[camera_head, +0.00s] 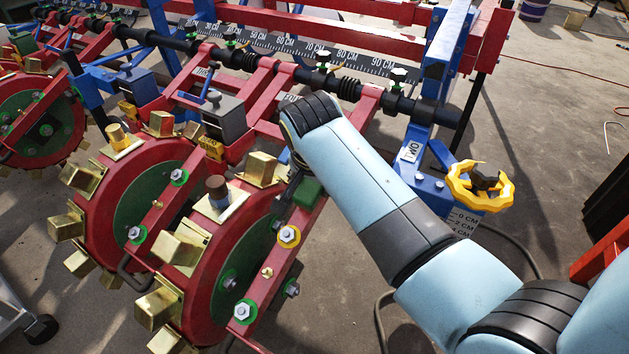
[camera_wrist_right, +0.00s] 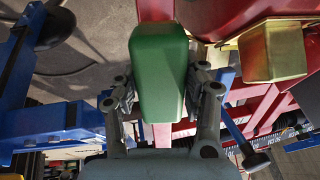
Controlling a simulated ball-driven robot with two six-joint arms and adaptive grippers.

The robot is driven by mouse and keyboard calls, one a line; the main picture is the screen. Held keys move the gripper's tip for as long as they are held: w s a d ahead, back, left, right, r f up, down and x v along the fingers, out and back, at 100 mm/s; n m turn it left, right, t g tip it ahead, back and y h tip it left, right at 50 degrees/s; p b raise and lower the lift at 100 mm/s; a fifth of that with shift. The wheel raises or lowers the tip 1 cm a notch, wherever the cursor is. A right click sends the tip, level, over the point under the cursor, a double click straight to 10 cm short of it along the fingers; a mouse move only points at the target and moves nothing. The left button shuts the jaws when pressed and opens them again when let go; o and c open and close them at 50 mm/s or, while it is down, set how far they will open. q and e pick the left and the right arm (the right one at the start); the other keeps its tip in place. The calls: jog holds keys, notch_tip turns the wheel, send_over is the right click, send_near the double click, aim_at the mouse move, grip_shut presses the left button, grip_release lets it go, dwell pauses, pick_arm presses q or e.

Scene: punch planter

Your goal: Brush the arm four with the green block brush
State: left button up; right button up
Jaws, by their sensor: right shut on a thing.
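The green block brush (camera_head: 308,191) is by the rightmost red arm (camera_head: 262,283), which I take for arm four, though I can read no such label on it. In the right wrist view the green block (camera_wrist_right: 158,70) fills the space between the fingers of my right gripper (camera_wrist_right: 160,92), which is shut on it. A red bar (camera_wrist_right: 155,12) runs behind the block; I cannot tell whether they touch. In the head view my right forearm hides most of the gripper. My left gripper is not in view.
Red punch wheels with brass cups (camera_head: 181,247) stand close on the left. A yellow handwheel (camera_head: 480,187) sits on the blue bracket marked TWO. The scaled black bar (camera_head: 345,62) runs behind. Concrete floor (camera_head: 560,130) is open at right.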

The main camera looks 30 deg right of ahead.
jog(key=shift+f, duration=0.1)
jog(key=shift+w+d, duration=0.1)
